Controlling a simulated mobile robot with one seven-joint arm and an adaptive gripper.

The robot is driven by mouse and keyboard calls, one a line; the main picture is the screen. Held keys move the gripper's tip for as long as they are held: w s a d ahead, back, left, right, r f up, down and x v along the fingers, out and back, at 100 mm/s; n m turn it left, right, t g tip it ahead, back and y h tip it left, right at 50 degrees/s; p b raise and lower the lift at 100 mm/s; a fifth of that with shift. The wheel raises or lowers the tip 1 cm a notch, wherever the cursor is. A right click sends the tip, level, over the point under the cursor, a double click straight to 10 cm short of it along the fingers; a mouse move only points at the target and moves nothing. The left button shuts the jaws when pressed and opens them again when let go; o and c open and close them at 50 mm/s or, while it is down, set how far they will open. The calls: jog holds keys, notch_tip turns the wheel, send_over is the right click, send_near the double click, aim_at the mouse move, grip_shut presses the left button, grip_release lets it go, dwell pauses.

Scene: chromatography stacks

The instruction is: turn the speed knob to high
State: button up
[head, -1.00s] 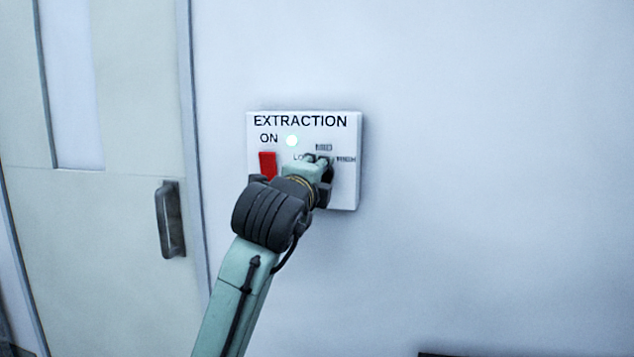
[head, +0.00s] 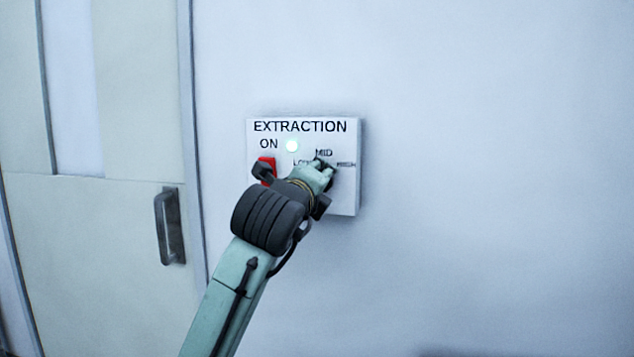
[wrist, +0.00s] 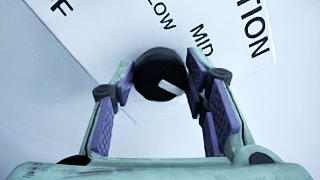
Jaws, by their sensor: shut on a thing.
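The speed knob (wrist: 153,68) is round and black, with a white mark on its face. In the wrist view it sits between the finger pads of my gripper (wrist: 163,92), which is shut on it. The white mark points to the lower right there, away from the LOW and MID labels, on the far side of MID from LOW. In the head view my gripper (head: 318,180) covers most of the knob at the panel (head: 345,195). The LOW label is partly covered; MID and HIGH show. HIGH is hidden in the wrist view.
On the panel, a lit lamp (head: 292,146) is beside the word ON, with a red switch (head: 267,166) below, close to my gripper's left side and partly covered. A door with a dark handle (head: 170,225) stands to the left. The wall right of the panel is clear.

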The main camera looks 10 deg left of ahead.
jog(key=o, duration=1.1)
jog(key=shift+o, duration=0.2)
jog(key=s, duration=0.7)
jog(key=shift+s, duration=0.3)
